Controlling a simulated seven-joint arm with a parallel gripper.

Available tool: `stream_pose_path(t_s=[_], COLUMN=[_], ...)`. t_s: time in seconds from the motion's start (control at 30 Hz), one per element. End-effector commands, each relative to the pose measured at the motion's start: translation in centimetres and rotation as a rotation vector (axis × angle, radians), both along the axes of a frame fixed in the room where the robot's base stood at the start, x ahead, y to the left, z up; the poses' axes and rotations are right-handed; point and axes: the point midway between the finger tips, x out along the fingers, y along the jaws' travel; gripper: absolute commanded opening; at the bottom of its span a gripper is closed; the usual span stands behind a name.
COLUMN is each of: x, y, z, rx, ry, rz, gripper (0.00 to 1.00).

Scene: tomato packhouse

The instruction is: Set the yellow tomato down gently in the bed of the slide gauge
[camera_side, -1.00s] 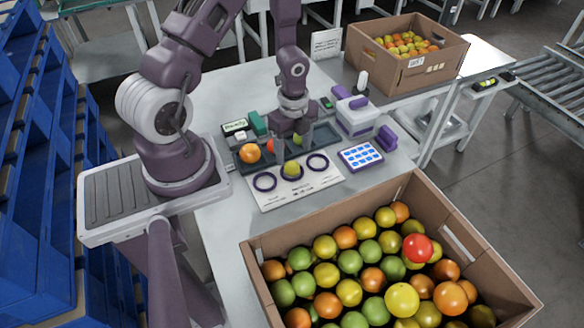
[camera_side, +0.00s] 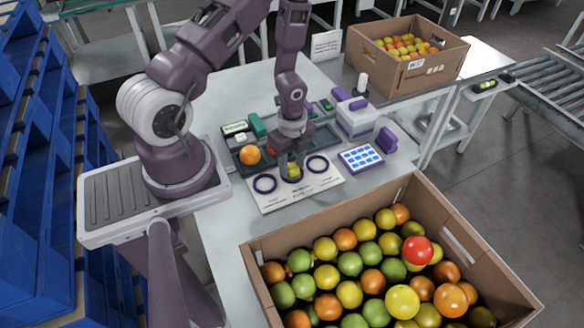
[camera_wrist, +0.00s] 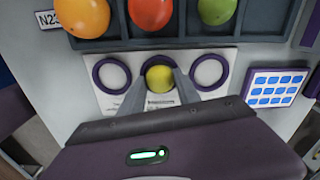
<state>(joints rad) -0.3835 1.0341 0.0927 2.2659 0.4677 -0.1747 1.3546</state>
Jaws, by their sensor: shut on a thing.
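The yellow tomato (camera_side: 293,170) sits at the middle purple ring of a white card; the wrist view also shows the yellow tomato (camera_wrist: 160,78) between my two fingers. My gripper (camera_side: 291,168) points down and is shut on it, with a finger on each side. Whether the tomato still touches the card is hard to tell. A white and purple device (camera_side: 357,118), possibly the slide gauge, stands at the back right of the table, apart from my gripper. Its bed is not clearly visible.
The white card (camera_side: 325,181) has empty rings left and right. Behind it is a dark tray (camera_wrist: 130,43) with orange, red and green tomatoes. A blue-and-white pad (camera_side: 361,157) lies right. A full cardboard box (camera_side: 390,220) stands in front, another (camera_side: 440,68) behind.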

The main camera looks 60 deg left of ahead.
Motion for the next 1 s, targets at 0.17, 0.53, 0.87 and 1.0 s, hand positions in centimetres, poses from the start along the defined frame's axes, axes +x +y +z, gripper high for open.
stream_pose_path(t_s=[0.17,0.53,0.87,1.0], x=[0.1,0.2,2.6,3.5], y=[0.0,0.1,8.3,14.1], z=[1.3,9.3,8.0,6.8], rx=[0.0,0.0,0.0,0.002], ry=[-0.003,-0.005,-0.002,-0.003], rz=[0.001,0.013,0.66,1.091], gripper=[0.19,0.19,0.19,0.19])
